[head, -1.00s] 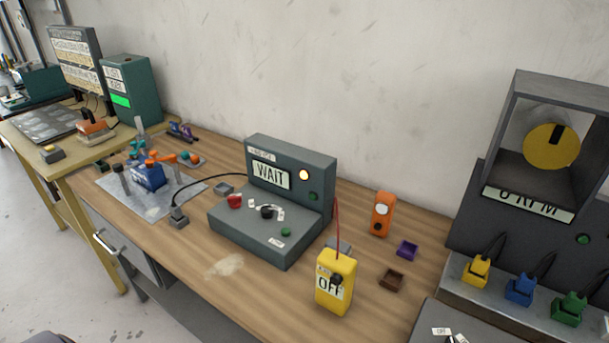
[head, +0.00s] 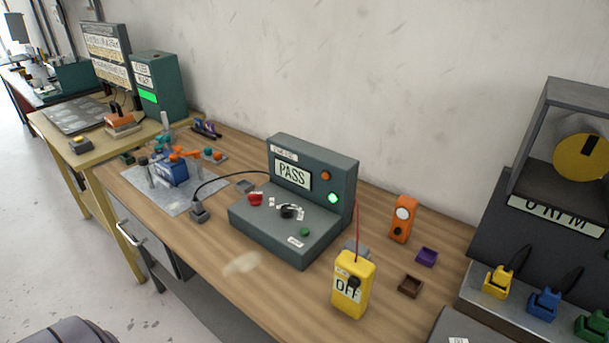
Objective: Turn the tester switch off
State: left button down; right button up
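The tester (head: 317,183) is a dark grey-green console on the wooden bench, with an upright back panel. Its display (head: 292,174) reads PASS. The green lamp (head: 333,198) is lit and the orange lamp (head: 326,175) above it looks unlit. A black rotary switch (head: 288,211) with small white labels sits on its sloped top; the labels are too small to read. A red knob (head: 255,199) is left of the switch and a green button (head: 305,232) is in front. Neither of my grippers shows in the head view.
A yellow handheld box (head: 353,287) reading OFF, with a red lead, stands in front right of the tester. An orange meter (head: 403,218), a purple tray (head: 427,257) and a brown tray (head: 411,286) are to the right. A blue fixture (head: 172,174) stands left.

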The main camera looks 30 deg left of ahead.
aim_at(256, 199)
jog(key=j+u, duration=0.1)
jog(key=u, duration=0.35)
jog(key=i+u, duration=0.1)
jog(key=u, duration=0.35)
jog(key=j+u, duration=0.1)
jog(key=u, duration=0.35)
